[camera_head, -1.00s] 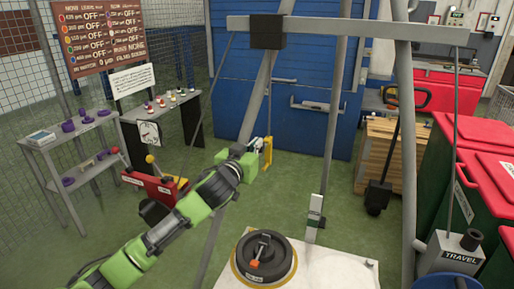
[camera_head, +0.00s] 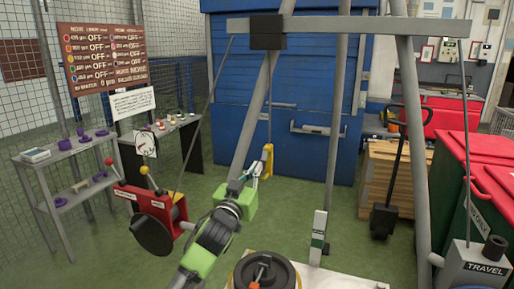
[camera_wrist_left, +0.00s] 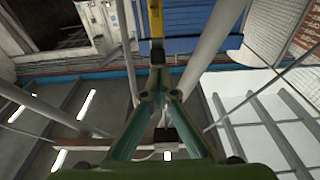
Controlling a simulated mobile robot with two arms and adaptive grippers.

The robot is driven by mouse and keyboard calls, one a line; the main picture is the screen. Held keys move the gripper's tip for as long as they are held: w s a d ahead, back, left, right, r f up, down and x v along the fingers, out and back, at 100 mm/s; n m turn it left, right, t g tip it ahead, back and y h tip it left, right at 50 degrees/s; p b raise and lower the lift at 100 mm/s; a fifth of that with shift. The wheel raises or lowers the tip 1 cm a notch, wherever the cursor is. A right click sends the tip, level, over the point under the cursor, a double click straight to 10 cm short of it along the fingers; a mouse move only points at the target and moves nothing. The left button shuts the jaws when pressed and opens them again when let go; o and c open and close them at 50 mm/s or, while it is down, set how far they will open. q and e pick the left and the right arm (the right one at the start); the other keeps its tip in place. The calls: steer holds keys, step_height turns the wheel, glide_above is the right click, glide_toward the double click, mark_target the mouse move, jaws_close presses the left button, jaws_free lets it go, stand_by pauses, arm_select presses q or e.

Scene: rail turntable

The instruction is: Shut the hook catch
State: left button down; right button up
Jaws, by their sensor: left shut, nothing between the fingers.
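A yellow hook (camera_head: 267,160) hangs on a thin line below the black block on the crossbar. My left gripper (camera_head: 256,170) is just left of the hook in the head view, with its fingers shut and empty. In the left wrist view, a yellow part of the hook (camera_wrist_left: 156,22) is straight beyond the closed fingertips (camera_wrist_left: 159,72). I cannot tell whether the tips touch it. The catch is too small to make out. My right gripper is not in view.
A grey frame with sloping legs (camera_head: 405,120) surrounds the hook. A red winch box (camera_head: 150,205) stands left of my arm. A black round weight (camera_head: 264,272) sits on a pale slab in front. A blue shed (camera_head: 300,100) is behind, with green floor between.

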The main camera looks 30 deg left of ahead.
arm_select(q)
steer(key=v, duration=1.2)
steer(key=shift+w+f, duration=0.1)
steer(key=shift+f, duration=0.05)
stand_by(0.4)
